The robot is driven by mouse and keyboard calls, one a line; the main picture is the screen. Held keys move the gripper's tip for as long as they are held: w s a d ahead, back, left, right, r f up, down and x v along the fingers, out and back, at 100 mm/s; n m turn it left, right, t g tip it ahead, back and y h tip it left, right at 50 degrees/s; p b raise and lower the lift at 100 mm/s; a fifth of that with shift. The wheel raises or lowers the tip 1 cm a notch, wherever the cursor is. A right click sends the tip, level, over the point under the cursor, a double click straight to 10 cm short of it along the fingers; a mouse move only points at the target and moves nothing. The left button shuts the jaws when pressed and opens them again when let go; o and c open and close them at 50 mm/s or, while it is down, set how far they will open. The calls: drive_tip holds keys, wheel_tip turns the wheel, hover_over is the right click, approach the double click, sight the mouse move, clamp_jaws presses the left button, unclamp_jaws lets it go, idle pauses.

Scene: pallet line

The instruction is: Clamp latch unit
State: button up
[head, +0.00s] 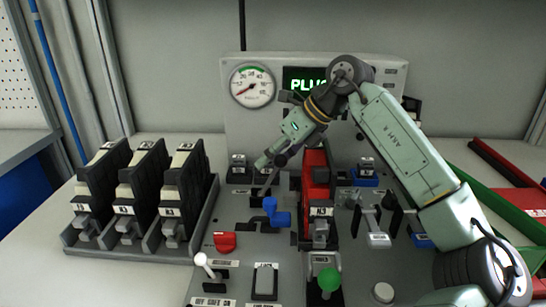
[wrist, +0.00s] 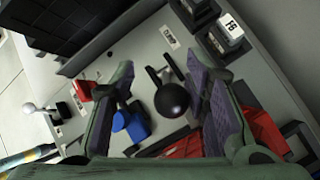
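My gripper (head: 272,160) is open and points down at the left side of the panel. In the wrist view its two fingers (wrist: 168,98) stand on either side of a lever with a black ball knob (wrist: 172,101), with gaps visible. A small label (wrist: 170,37) that seems to read CLAMP lies beside this lever. In the head view the knob is hard to make out under the gripper. A red and black unit (head: 317,190) with a label like N3 sits in the central slot. A blue handle (head: 278,213) stands left of it and also shows in the wrist view (wrist: 133,123).
A red knob (head: 225,241), a white-ball lever (head: 201,259) and a green knob (head: 329,280) stand nearer the front. A rack (head: 150,255) holds three black units at left. The gauge (head: 252,86) needle points low left. My arm partly covers the display (head: 305,79).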

drive_tip(key=shift+o, duration=0.2)
drive_tip(key=v, duration=1.2)
idle(0.4)
